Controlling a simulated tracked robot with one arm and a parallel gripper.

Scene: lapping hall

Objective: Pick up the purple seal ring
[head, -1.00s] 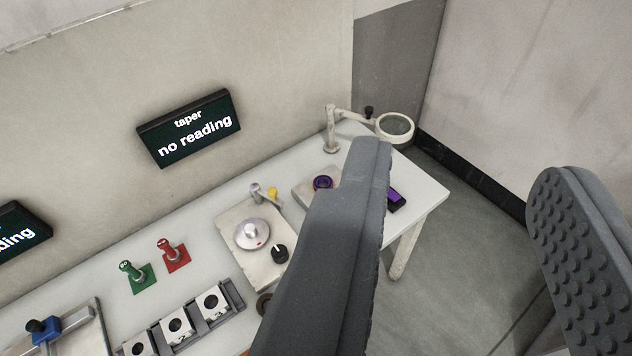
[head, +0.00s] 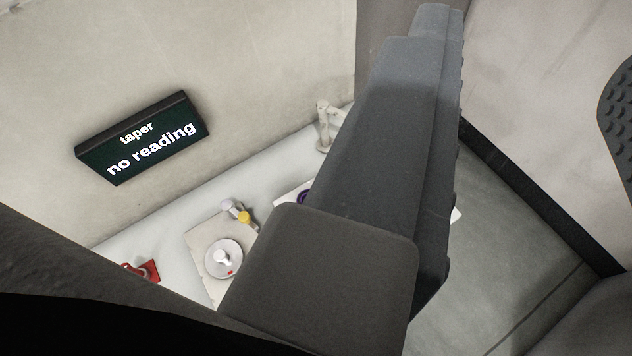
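A sliver of the purple seal ring (head: 303,198) shows at the left edge of my near finger, on a pale plate on the bench. The finger hides the rest of it. My gripper (head: 528,55) is open and empty. One finger stands large across the middle of the view, above the bench. The other, with a studded pad, shows only in part at the right edge. The ring is not between the fingers in this view.
The white bench (head: 180,228) runs along the wall. A plate (head: 195,238) with a round disc (head: 223,258) and a red-based piece (head: 146,270) stand on it. A pale stand (head: 324,128) rises behind. A "taper no reading" display (head: 142,138) is on the wall. Floor is open at right.

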